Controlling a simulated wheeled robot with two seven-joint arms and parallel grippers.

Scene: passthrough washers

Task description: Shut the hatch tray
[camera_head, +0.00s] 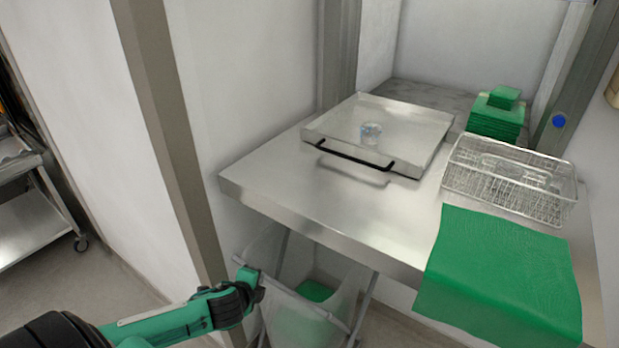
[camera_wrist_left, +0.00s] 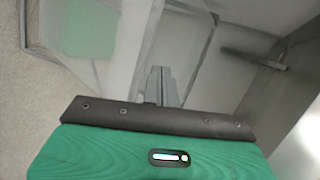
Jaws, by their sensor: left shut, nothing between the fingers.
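The hatch tray (camera_head: 425,122) is a shallow metal tray with a black bar handle (camera_head: 345,156) along its front. It lies on the steel counter in the head view, its back end towards the wall opening. A small clear item (camera_head: 371,132) sits in it. My left gripper (camera_head: 256,288) is low, below the counter's front left edge, beside the bin and well apart from the tray. In the left wrist view its fingers (camera_wrist_left: 164,86) are together with nothing between them. The tray is not seen in that view. My right gripper is in neither view.
The steel counter (camera_head: 265,178) has bare room left and front of the tray. A wire basket (camera_head: 510,180), a green cloth (camera_head: 500,270) and stacked green cloths (camera_head: 495,118) are to the right. A bagged bin (camera_head: 300,325) stands below. A post (camera_head: 165,130) is at left.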

